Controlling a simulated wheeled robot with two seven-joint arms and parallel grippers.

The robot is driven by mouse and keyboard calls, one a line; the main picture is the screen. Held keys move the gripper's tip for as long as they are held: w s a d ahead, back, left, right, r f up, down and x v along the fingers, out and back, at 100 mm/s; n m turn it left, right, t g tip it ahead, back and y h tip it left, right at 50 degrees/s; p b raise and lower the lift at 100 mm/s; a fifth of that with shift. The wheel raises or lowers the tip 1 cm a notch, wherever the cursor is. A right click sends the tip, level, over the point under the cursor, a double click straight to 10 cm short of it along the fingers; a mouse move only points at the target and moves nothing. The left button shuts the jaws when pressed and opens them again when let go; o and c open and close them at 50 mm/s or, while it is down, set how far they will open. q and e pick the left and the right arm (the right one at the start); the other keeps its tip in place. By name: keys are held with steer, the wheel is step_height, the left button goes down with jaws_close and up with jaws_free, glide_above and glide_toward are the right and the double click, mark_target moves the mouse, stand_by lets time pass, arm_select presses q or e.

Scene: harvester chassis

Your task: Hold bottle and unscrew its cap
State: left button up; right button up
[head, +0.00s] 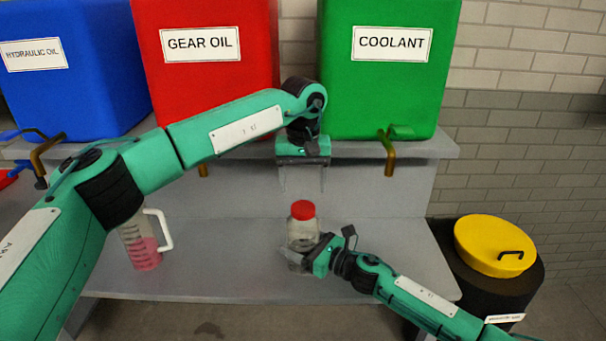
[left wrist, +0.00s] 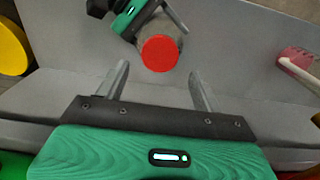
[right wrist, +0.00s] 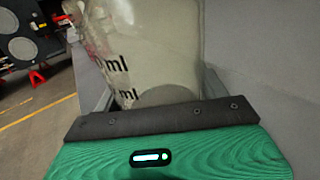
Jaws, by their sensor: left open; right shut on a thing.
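A clear bottle (head: 301,232) with a red cap (head: 302,210) stands upright on the grey lower shelf. My right gripper (head: 300,258) is shut around the lower part of the bottle. In the right wrist view the bottle (right wrist: 150,50) fills the space between the fingers, with "ml" markings on its side. My left gripper (head: 302,185) is open and empty, above the bottle and pointing down. In the left wrist view the red cap (left wrist: 160,53) shows from above, beyond the open fingertips of the left gripper (left wrist: 158,78) and apart from them.
A measuring jug (head: 140,246) with pink liquid stands on the shelf at left. Blue (head: 70,75), red (head: 208,60) and green (head: 385,80) tanks sit on the upper ledge, with brass spouts below. A yellow-lidded drum (head: 494,246) stands at right.

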mark_target(303, 207)
arm_select(q)
step_height(303, 207, down, 6)
steer(key=shift+r, duration=0.1)
steer(key=shift+c, duration=0.2)
